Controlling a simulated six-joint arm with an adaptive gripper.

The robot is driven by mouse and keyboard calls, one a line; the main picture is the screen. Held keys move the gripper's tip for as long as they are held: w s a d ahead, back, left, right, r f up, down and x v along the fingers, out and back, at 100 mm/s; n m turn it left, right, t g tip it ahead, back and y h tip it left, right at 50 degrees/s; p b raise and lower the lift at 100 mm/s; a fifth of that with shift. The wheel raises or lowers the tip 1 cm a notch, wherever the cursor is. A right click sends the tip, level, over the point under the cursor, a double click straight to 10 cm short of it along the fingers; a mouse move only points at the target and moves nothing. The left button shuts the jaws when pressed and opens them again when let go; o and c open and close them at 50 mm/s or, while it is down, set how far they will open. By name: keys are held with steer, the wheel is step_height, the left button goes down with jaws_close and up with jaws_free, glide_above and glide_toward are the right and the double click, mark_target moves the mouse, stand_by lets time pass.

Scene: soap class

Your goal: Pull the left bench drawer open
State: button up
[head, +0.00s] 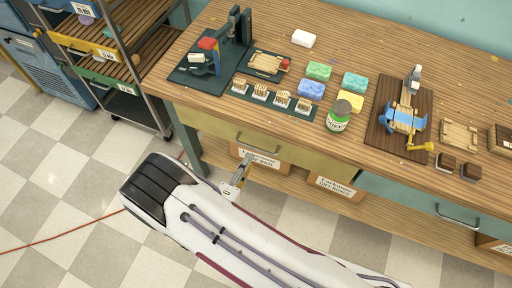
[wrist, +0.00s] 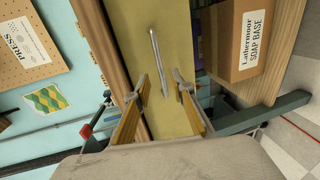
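The left bench drawer (head: 310,160) has a yellow front under the tabletop and looks shut. It fills the middle of the wrist view (wrist: 175,30). Its grey bar handle (head: 262,148) shows in the head view, and the handle (wrist: 156,55) runs lengthwise in the wrist view. My gripper (head: 248,158) is just in front of the drawer near the handle. In the wrist view my gripper (wrist: 163,78) has its two fingers apart, with the handle's lower end seen between them. Whether the fingers reach around the bar in depth, I cannot tell. Nothing is held.
Labelled cardboard boxes, one (head: 262,163) and another (head: 335,187), sit on the shelf below the drawer. The teal right drawer (head: 440,200) is beside it. Soaps, a green jar (head: 339,116) and tools stand on the bench top (head: 350,50). A cart (head: 120,60) stands at the left.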

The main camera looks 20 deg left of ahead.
mark_target(256, 148)
steer(key=shift+w, duration=0.15)
steer(key=shift+x, duration=3.75)
jaws_close()
